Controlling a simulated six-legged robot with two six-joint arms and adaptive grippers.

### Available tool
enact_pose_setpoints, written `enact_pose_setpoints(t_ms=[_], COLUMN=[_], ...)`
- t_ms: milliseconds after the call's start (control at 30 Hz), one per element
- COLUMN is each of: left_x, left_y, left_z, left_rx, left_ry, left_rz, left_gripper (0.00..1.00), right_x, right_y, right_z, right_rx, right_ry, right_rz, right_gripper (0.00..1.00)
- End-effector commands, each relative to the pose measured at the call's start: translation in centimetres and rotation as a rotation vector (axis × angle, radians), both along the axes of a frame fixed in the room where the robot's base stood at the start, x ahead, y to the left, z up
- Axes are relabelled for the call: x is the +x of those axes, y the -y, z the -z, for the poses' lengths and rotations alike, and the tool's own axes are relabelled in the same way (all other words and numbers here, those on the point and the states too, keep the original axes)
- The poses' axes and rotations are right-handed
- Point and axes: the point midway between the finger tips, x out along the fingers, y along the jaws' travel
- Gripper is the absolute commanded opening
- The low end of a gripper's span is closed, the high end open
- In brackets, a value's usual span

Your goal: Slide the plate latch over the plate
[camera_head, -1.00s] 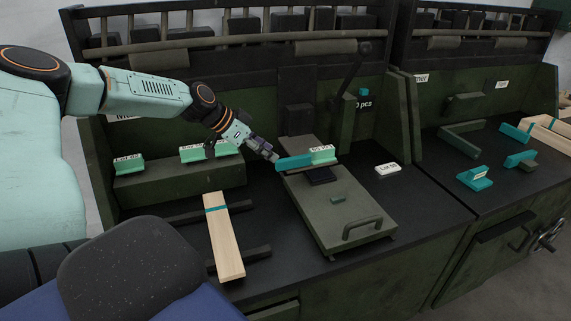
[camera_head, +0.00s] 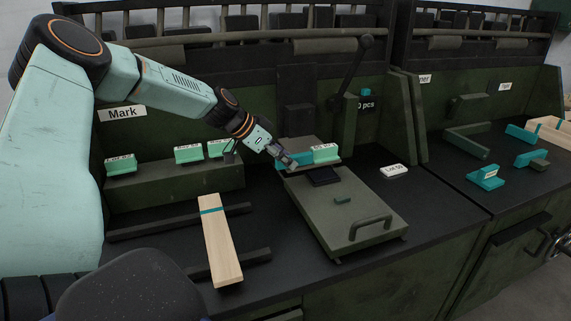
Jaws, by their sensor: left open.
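The plate latch looks like the teal block (camera_head: 299,157) on the raised back part of the press in the camera_head view. The plate looks like the light-green labelled piece (camera_head: 325,153) directly to the right of it. The two look side by side, touching or nearly so. My left gripper (camera_head: 287,162) is open at the left part of the teal block, with its fingers in front of that part and hiding it. I cannot tell whether they touch it. My right gripper is not in view.
The press lid (camera_head: 352,215) with a handle (camera_head: 370,229) lies in front. A wooden plank (camera_head: 221,240) rests across dark rails on the left. Several green labelled plates stand on a ledge (camera_head: 170,184) at the back left. A white label (camera_head: 394,171) lies right of the press.

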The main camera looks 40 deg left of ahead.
Motion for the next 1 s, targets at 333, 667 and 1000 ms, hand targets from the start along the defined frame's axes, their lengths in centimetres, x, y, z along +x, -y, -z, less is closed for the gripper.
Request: enact_pose_setpoints(t_ms=[333,667,1000], left_x=[0.38,0.36,0.39], left_y=[-0.09,-0.08,-0.07], left_z=[0.32,0.34,0.26], left_rx=[0.000,0.000,-0.001], left_ry=[0.001,0.001,0.002], left_rz=[-0.001,-0.001,-0.001], left_gripper=[0.41,0.20,0.00], right_x=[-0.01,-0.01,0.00], right_y=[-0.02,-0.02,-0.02], right_z=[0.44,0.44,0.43], right_rx=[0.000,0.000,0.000], right_ry=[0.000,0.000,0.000], right_rz=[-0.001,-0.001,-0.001], right_gripper=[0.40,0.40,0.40])
